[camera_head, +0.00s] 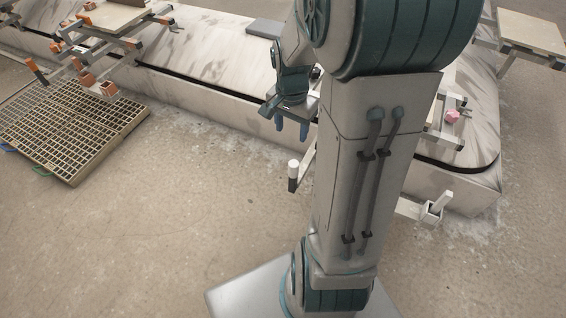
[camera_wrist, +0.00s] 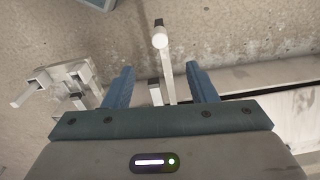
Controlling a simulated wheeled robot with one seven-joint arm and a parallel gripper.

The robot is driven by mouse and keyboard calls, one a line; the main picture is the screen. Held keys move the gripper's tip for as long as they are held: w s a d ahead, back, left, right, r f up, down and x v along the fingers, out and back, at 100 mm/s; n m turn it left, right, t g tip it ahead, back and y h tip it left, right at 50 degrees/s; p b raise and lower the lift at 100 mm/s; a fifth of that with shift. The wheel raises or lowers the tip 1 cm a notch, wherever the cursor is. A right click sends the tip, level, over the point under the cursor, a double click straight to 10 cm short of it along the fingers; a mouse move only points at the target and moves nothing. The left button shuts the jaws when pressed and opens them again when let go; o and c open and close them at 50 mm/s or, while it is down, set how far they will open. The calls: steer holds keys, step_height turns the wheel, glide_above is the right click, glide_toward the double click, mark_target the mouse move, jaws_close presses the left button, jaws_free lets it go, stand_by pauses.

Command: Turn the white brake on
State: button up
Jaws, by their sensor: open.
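A white lever stands in a small white bracket (camera_head: 432,212) low on the carousel's front side at right; it looks like the white brake. A like bracket with a lever pointing left shows in the wrist view (camera_wrist: 72,76). A white crank arm with a round-ended handle (camera_head: 293,172) juts from the carousel front nearer my gripper; in the wrist view its handle end (camera_wrist: 160,39) shows beyond and between my fingers. My gripper (camera_head: 291,127) is open and empty, blue fingers pointing down, above the crank. In the wrist view the gap between the fingers (camera_wrist: 164,75) holds nothing gripped.
The long pale carousel (camera_head: 215,95) runs across the back, with a dark slot along it. Carriers with orange-ended frames and boards (camera_head: 105,18) stand at upper left. A brown grate (camera_head: 65,125) lies at left. A pink piece (camera_head: 452,117) sits on a carrier at right. The front floor is clear.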

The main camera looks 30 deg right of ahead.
steer(key=m+b, duration=0.2)
steer(key=b, duration=0.1)
glide_above(294, 164)
step_height(294, 164, down, 7)
step_height(294, 164, down, 13)
steer(key=b, duration=0.4)
steer(key=shift+d+f+b, duration=0.1)
steer(key=shift+b, duration=0.3)
